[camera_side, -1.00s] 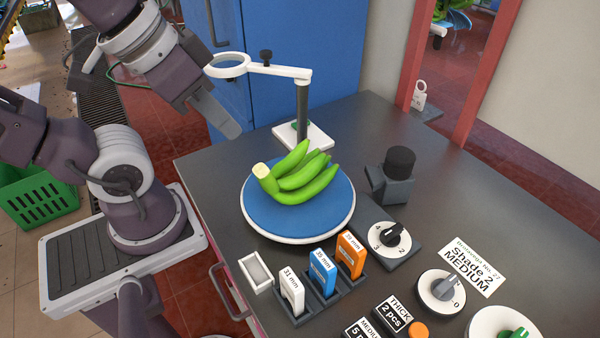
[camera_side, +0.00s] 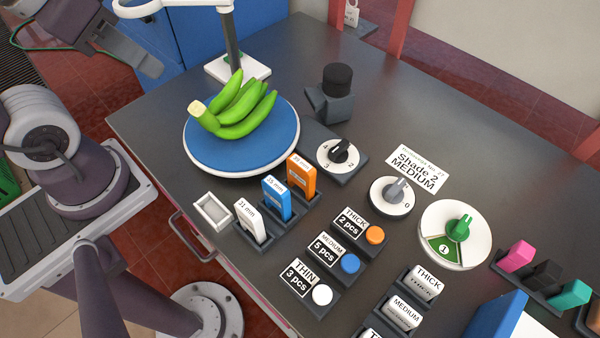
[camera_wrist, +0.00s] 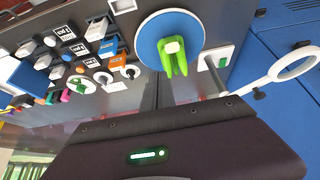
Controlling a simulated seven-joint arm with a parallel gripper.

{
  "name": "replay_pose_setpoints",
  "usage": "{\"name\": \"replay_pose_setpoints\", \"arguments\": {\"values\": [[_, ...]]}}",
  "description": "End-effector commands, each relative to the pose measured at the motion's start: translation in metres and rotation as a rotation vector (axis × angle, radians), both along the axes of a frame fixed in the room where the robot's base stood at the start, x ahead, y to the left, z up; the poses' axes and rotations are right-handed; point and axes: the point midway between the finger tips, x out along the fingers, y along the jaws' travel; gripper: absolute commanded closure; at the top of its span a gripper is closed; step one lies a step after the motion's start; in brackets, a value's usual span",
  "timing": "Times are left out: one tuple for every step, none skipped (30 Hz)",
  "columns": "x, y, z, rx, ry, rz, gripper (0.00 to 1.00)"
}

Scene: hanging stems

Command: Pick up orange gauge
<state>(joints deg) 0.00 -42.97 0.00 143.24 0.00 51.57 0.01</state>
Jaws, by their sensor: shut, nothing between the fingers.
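The orange gauge (camera_side: 301,182) stands upright in the last slot of a dark rack, beside the blue gauge (camera_side: 277,200) and the white gauge (camera_side: 250,219). It also shows small in the wrist view (camera_wrist: 116,62), at the upper left. My gripper (camera_side: 152,67) is at the upper left of the side view, in the air beyond the blue round plate and well away from the rack. It is shut and empty. In the wrist view its dark body fills the bottom.
Green bananas (camera_side: 238,108) lie on the blue round plate (camera_side: 210,150), between my gripper and the rack. A magnifier stand (camera_side: 236,66) rises behind the plate. Dials, including a black-knobbed one (camera_side: 340,158), and labelled buttons (camera_side: 350,263) lie right of the rack. A small white tray (camera_side: 212,212) sits left.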

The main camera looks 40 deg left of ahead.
Motion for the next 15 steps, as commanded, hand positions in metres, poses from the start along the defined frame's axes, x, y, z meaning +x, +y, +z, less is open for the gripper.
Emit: {"name": "replay_pose_setpoints", "arguments": {"values": [[0.0,0.0,0.0,0.0,0.0,0.0,1.0],[0.0,0.0,0.0,0.0,0.0,0.0,1.0],[0.0,0.0,0.0,0.0,0.0,0.0,1.0],[0.0,0.0,0.0,0.0,0.0,0.0,0.96],[0.0,0.0,0.0,0.0,0.0,0.0,0.9],[0.0,0.0,0.0,0.0,0.0,0.0,0.82],[0.0,0.0,0.0,0.0,0.0,0.0,0.76],[0.0,0.0,0.0,0.0,0.0,0.0,0.71],[0.0,0.0,0.0,0.0,0.0,0.0,0.63],[0.0,0.0,0.0,0.0,0.0,0.0,0.58],[0.0,0.0,0.0,0.0,0.0,0.0,0.58],[0.0,0.0,0.0,0.0,0.0,0.0,0.58],[0.0,0.0,0.0,0.0,0.0,0.0,0.58],[0.0,0.0,0.0,0.0,0.0,0.0,0.58],[0.0,0.0,0.0,0.0,0.0,0.0,0.58]]}}
